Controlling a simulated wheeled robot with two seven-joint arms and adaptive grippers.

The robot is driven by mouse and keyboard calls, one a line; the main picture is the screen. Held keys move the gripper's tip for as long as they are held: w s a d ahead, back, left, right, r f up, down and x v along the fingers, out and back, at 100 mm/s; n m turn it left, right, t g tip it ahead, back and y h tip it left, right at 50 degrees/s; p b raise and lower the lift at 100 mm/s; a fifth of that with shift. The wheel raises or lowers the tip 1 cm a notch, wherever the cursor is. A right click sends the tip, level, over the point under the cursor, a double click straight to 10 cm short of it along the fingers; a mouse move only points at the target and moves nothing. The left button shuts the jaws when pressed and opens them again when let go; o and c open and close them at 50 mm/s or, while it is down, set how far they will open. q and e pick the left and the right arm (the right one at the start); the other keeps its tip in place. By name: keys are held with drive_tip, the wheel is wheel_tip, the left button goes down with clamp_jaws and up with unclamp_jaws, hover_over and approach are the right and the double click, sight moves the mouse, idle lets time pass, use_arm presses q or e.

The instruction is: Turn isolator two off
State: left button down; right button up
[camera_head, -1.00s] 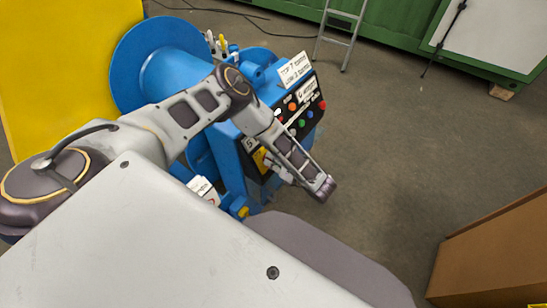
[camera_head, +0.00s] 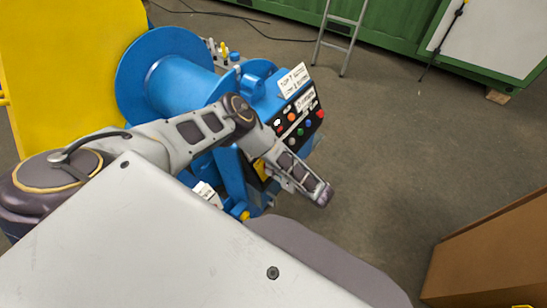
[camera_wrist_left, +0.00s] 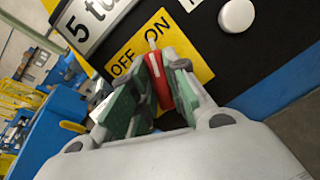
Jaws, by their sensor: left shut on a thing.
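The isolator switch (camera_wrist_left: 159,78) is a red handle with a pale tip on a yellow plate (camera_wrist_left: 193,53) marked OFF and ON. Its tip points up in the left wrist view, beside the word ON. My left gripper (camera_wrist_left: 162,82) is shut on the red handle, with a green-padded finger on either side. In the head view, part of a yellow plate (camera_head: 260,168) shows on the blue machine's panel beside my left wrist. My fingertips and the handle are hidden there. My right gripper is not in view.
The blue machine (camera_head: 180,85) carries a black panel with coloured buttons (camera_head: 298,118). A white round knob (camera_wrist_left: 236,15) sits right of the yellow plate. A yellow panel (camera_head: 65,70) stands at left, a brown box (camera_head: 490,255) at right. The floor between is clear.

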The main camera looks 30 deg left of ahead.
use_arm(q)
drive_tip(key=shift+r+n+p, duration=0.15)
drive_tip(key=shift+n+p, duration=1.05)
drive_tip(key=shift+p, duration=0.05)
drive_tip(key=n+g+p, duration=0.1)
drive_tip(key=n+p, duration=0.1)
drive_tip(key=shift+n, duration=0.3)
drive_tip(key=shift+n+g+p, duration=0.4)
drive_tip(key=shift+n+p, duration=0.15)
drive_tip(key=shift+n, duration=0.45)
drive_tip(key=shift+s+n+p, duration=0.1)
drive_tip(key=shift+n+p, duration=0.2)
drive_tip(key=shift+n, duration=0.4)
drive_tip(key=n+g+p, duration=0.1)
drive_tip(key=n, duration=0.2)
drive_tip(key=shift+n, duration=0.4)
drive_tip(key=shift+n+g+p, duration=0.3)
drive_tip(key=shift+n+g, duration=0.2)
drive_tip(key=shift+n, duration=1.4)
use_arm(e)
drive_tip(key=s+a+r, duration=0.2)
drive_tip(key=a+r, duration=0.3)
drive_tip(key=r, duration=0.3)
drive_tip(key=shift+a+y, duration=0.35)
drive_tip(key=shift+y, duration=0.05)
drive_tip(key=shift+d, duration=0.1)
